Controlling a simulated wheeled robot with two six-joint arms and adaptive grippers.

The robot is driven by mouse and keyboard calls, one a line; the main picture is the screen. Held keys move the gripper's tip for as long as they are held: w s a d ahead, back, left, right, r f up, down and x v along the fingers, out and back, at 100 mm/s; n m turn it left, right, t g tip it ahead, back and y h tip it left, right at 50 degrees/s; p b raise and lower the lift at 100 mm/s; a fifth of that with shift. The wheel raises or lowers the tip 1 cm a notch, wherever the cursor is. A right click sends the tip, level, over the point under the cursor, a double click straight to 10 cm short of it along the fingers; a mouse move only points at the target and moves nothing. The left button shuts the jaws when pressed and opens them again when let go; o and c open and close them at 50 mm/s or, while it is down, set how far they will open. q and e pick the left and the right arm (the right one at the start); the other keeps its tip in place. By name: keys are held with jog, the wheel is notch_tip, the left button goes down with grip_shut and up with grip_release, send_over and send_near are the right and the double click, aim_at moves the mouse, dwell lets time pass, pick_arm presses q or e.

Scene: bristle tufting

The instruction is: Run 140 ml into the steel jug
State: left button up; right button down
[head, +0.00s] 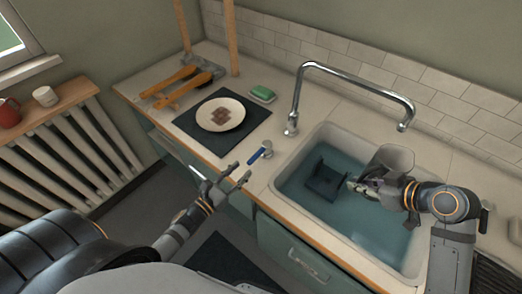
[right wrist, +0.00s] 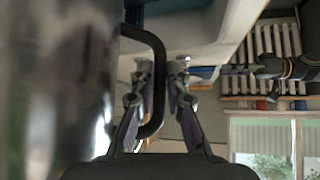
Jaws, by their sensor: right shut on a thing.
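The steel jug (head: 393,157) is over the right part of the sink, just under the tap's spout end (head: 402,126). My right gripper (head: 362,187) is shut on its dark handle; the right wrist view shows the handle (right wrist: 158,60) between the fingers (right wrist: 155,105) and the jug wall (right wrist: 60,90) beside them. The inside of the jug and any water level are hidden. No stream shows at the spout. The blue tap lever (head: 258,154) is on the counter left of the sink. My left gripper (head: 226,182) is open and empty, short of the lever.
The sink (head: 300,215) holds bluish water and a dark object (head: 326,180). A plate (head: 220,114) with brown pieces sits on a dark mat (head: 190,127). A radiator (head: 70,155) stands left.

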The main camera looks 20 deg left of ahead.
aim_at(261, 149)
pick_arm(q)
jog(key=x, duration=1.1)
jog(key=shift+w, duration=0.4)
grip_shut()
